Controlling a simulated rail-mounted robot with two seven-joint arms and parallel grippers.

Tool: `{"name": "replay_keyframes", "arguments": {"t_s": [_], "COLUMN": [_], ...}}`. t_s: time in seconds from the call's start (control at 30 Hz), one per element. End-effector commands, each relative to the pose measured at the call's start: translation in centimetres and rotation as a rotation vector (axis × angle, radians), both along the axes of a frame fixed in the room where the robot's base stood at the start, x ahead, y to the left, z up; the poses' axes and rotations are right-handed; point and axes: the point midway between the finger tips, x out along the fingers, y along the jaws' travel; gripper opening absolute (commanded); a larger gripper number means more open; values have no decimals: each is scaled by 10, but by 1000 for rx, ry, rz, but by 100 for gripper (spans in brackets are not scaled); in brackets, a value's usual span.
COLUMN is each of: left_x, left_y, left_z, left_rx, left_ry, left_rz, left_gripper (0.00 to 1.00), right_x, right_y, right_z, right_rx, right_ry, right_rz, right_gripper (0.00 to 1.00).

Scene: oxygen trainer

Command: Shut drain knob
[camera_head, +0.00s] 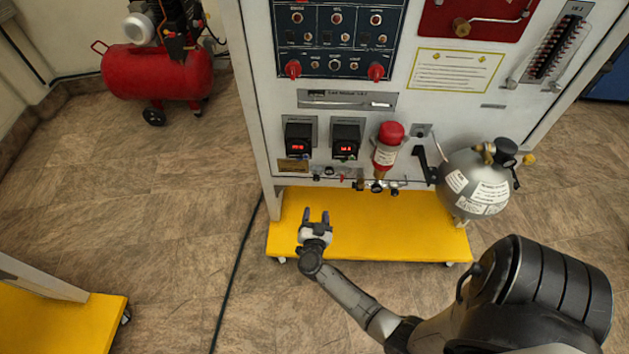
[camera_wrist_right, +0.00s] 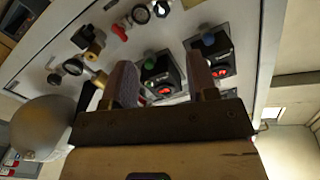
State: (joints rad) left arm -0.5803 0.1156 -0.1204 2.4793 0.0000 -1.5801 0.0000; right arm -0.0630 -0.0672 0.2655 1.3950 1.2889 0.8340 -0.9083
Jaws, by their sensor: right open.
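A row of small knobs and fittings (camera_head: 376,186) runs along the lower edge of the white trainer panel. I cannot tell for sure which one is the drain knob. In the right wrist view, black round knobs (camera_wrist_right: 141,14), a red handle (camera_wrist_right: 119,32) and a brass fitting (camera_wrist_right: 94,47) show on the panel. My right gripper (camera_head: 316,214) is open and empty, with its fingers toward the panel, below and left of most of the fittings. In the right wrist view, its two fingers (camera_wrist_right: 160,80) stand apart, with a lit display between them. My left gripper is out of view.
The panel stands on a yellow base (camera_head: 390,235). A grey tank (camera_head: 472,182) is at the right, beside the red-topped cylinder (camera_head: 388,147). Two black displays (camera_head: 298,141) sit above the knobs. A red compressor (camera_head: 160,75) stands back left.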

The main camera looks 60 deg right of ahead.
Motion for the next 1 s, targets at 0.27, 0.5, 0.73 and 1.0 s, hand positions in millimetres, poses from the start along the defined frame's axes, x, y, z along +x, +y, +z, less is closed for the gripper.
{"name": "replay_keyframes", "arguments": {"t_s": [0.27, 0.5, 0.73, 1.0], "left_x": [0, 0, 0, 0], "left_y": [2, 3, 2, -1], "left_z": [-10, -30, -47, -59], "left_rx": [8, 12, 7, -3], "left_ry": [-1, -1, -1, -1], "left_rz": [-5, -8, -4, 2], "left_gripper": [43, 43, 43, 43], "right_x": [9, 32, 50, 64], "right_y": [-18, -57, -91, -115], "right_z": [-1, -2, -2, -1], "right_rx": [-35, -36, -34, -32], "right_ry": [50, 48, 48, 49], "right_rz": [-6, -4, -4, -3], "right_gripper": [53, 53, 53, 53]}}
